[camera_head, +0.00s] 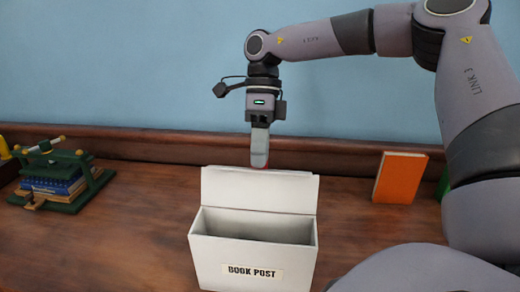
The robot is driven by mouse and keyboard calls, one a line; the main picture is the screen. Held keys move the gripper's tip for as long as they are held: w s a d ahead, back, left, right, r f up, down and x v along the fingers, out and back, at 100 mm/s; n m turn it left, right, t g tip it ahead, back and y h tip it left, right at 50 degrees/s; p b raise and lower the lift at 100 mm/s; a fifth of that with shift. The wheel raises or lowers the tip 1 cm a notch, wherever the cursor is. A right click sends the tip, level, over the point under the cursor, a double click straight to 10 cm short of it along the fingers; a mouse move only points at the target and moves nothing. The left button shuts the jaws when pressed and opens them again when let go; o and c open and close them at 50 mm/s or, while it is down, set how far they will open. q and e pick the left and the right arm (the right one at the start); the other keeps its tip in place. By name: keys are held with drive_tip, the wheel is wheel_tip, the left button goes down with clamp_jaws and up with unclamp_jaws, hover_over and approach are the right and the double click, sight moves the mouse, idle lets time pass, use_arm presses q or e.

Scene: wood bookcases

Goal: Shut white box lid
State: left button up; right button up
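A white box (251,263) labelled "BOOK POST" stands upright on the wooden surface at the centre of the head view. Its lid (258,190) stands raised at the back edge, and the inside of the box looks empty. My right gripper (259,164) points down at the top edge of the lid, overlapping it in the picture. I cannot tell whether it touches the lid or is behind it. Its fingers appear as one narrow shape, side-on, so their opening does not show. My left gripper is not in view.
A green press (75,183) with blue books (55,187) stands at the left. An orange book (399,178) leans upright at the right, with a green item (443,184) beside it. A wooden ledge and blue wall close off the back. Bare wood lies either side of the box.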

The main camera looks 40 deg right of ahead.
clamp_jaws()
idle(1.4)
